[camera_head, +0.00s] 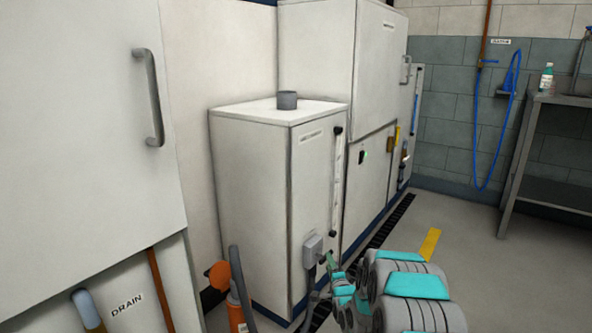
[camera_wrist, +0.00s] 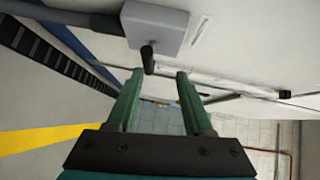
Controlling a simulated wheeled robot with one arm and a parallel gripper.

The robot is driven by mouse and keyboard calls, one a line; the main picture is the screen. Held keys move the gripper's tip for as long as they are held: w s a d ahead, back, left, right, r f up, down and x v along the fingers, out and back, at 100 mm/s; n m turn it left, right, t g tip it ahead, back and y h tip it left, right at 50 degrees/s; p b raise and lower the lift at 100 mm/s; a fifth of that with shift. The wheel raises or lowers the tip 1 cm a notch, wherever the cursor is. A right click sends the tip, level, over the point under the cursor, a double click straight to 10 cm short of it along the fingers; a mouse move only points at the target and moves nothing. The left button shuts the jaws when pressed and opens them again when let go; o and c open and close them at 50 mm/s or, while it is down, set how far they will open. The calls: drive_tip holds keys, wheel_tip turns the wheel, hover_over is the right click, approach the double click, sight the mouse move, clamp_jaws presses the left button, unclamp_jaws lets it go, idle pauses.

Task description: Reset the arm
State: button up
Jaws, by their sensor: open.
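My arm reaches in from the bottom right of the head view, with teal and grey links. My gripper (camera_head: 328,261) is at its far end, low beside the front of a white cabinet (camera_head: 250,170). In the wrist view my gripper (camera_wrist: 160,75) shows two green fingers, spread apart with nothing held between them. A grey box (camera_wrist: 155,27) with a short black stub (camera_wrist: 147,58) is on the cabinet just beyond the fingertips. The stub lies close to the left fingertip; I cannot tell whether they touch. The grey box also shows in the head view (camera_head: 313,248).
A grey cup-like fitting (camera_head: 287,100) stands on the cabinet top. A large white door with a handle (camera_head: 150,97) fills the left. A blue hose (camera_head: 478,130) hangs by a metal table (camera_head: 560,100). Floor at right is clear.

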drive_tip(key=s+d+r+n+g+h+p, duration=0.1)
drive_tip(key=s+r+n+g, duration=0.4)
drive_tip(key=s, duration=0.4)
drive_tip(key=s+d+r+n+g+h+p, duration=0.1)
drive_tip(key=s+r+n+g, duration=0.15)
drive_tip(key=s+r, duration=0.5)
drive_tip(key=s+r+n+g+p, duration=0.1)
drive_tip(key=s+r+n+g, duration=0.1)
drive_tip(key=s, duration=1.3)
drive_tip(key=s+r+n+g+p, duration=0.1)
drive_tip(key=s+r+n+g, duration=0.2)
drive_tip(key=s, duration=1.3)
drive_tip(key=s+d+r+n+g+p, duration=0.1)
drive_tip(key=s+r+n+g, duration=0.2)
drive_tip(key=s, duration=1.3)
drive_tip(key=g, duration=0.3)
drive_tip(key=shift+r, duration=0.35)
